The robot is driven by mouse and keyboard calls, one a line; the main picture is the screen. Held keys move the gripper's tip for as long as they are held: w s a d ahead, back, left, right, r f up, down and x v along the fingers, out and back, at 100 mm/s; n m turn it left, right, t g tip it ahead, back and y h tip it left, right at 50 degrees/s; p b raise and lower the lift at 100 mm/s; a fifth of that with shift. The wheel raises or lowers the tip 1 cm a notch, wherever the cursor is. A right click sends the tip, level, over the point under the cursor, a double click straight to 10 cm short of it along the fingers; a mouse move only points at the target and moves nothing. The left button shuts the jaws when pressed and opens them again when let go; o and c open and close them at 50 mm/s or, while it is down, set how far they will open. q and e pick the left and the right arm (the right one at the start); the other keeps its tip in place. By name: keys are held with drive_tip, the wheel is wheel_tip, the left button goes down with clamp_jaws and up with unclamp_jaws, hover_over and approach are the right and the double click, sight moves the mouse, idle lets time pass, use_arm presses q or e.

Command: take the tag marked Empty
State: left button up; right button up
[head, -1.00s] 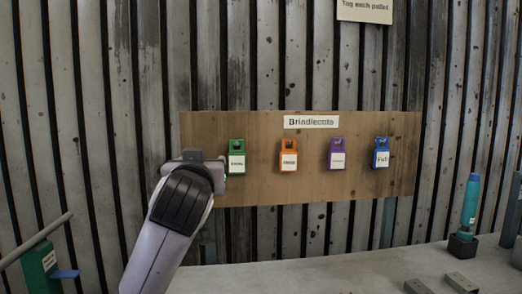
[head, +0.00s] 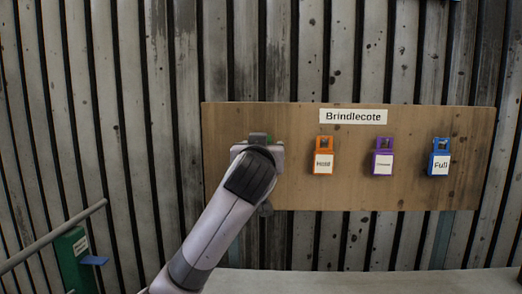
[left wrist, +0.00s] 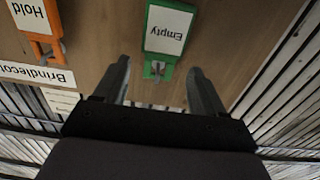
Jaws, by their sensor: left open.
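The green tag marked Empty (left wrist: 167,28) hangs on a peg on the wooden board (head: 405,195) and shows upside down in the left wrist view. In the head view my left gripper and wrist cover nearly all of it; only a bit of green shows above them. My left gripper (left wrist: 160,72) is open and empty. Its two fingers are apart, pointing at the board on either side of the tag's hook end. I cannot tell whether either finger touches the tag. My right gripper is in neither view.
On the same board hang an orange tag marked Hold (head: 323,160), a purple tag (head: 382,162) with unreadable print and a blue tag marked Full (head: 439,163). A Brindlecote sign (head: 353,117) is above them. A grey surface (head: 330,282) lies below.

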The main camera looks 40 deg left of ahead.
use_arm(q)
drive_tip(key=shift+x, duration=0.8)
drive_tip(key=c, duration=0.9)
drive_tip(key=shift+r+p+v, duration=0.2)
drive_tip(key=shift+p+v, duration=0.1)
drive_tip(key=shift+v, duration=0.7)
drive_tip(key=shift+r+p+v, duration=0.25)
drive_tip(key=shift+v, duration=0.8)
drive_tip(key=shift+r+p+v, duration=0.2)
drive_tip(key=shift+p+v, duration=0.1)
drive_tip(key=shift+v, duration=0.7)
drive_tip(key=shift+d, duration=0.1)
